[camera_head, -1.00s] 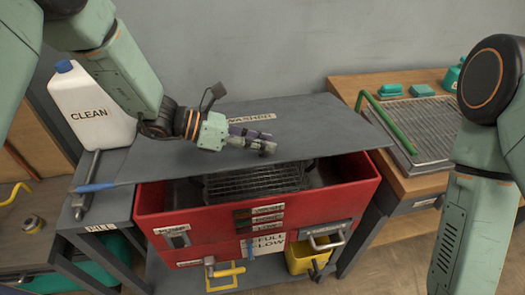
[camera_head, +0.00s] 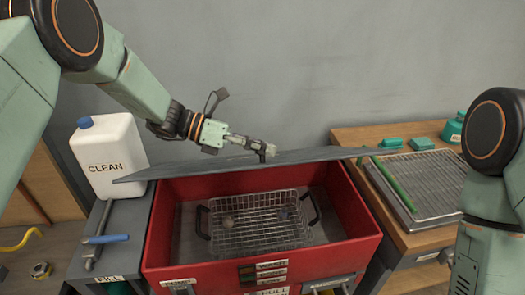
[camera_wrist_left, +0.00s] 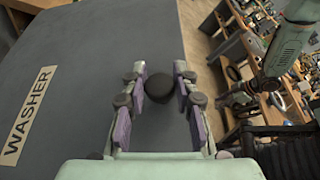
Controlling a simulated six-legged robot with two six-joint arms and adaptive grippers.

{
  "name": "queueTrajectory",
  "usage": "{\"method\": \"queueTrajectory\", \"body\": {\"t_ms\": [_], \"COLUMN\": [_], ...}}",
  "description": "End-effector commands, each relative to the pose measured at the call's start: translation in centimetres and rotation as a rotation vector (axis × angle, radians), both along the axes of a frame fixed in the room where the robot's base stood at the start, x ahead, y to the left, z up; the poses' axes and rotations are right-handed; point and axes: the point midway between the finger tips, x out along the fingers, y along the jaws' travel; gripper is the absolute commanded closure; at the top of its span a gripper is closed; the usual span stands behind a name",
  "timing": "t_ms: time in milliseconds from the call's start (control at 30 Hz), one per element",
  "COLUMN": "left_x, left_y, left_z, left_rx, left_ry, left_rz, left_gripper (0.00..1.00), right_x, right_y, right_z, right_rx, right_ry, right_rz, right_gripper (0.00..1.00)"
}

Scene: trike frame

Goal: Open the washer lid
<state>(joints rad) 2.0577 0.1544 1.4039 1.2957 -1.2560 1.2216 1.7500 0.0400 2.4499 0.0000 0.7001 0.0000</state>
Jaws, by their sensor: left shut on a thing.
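The red washer (camera_head: 365,225) stands in the middle of the head view. Its grey lid (camera_head: 310,155) is raised and seen nearly edge-on above the open tub. In the left wrist view the lid (camera_wrist_left: 85,60) fills the left side, with a WASHER label. My left gripper (camera_head: 262,147) is at the lid and shut on a dark round knob (camera_wrist_left: 159,88), which shows between its purple-padded fingers in the left wrist view. A wire basket (camera_head: 258,222) with dark handles sits inside the tub, with small parts in it.
A wooden bench (camera_head: 405,225) at right holds a wire tray (camera_head: 430,175), a green bar (camera_head: 393,184) and teal items.

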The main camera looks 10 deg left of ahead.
Motion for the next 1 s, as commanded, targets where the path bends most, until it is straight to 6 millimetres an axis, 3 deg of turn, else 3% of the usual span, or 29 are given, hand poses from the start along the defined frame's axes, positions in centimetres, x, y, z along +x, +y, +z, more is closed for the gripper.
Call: {"method": "queueTrajectory", "body": {"t_ms": [267, 300, 533, 867, 1000], "left_x": [0.3, 0.3, 0.2, 0.1, 0.0], "left_y": [0.1, 0.1, 0.1, 0.2, 1.5], "left_z": [0.2, 0.2, 0.1, 0.0, 0.5], "left_rx": [0.000, 0.000, 0.001, 0.000, -0.001], "left_ry": [-0.009, -0.009, -0.006, -0.002, -0.003], "left_rz": [0.006, 0.006, 0.004, 0.003, 0.006], "left_gripper": [1.00, 0.70, 0.50, 0.49, 0.49], "right_x": [0.0, 0.0, 0.0, 0.0, 0.0], "right_y": [0.0, 0.0, 0.0, 0.0, 0.0], "right_z": [0.0, 0.0, 0.0, 0.0, 0.0], "right_rx": [0.000, 0.000, 0.000, 0.000, 0.000], "right_ry": [0.000, 0.000, 0.000, 0.000, 0.000], "right_rz": [0.000, 0.000, 0.000, 0.000, 0.000], "right_gripper": [0.60, 0.60, 0.60, 0.60, 0.60]}}
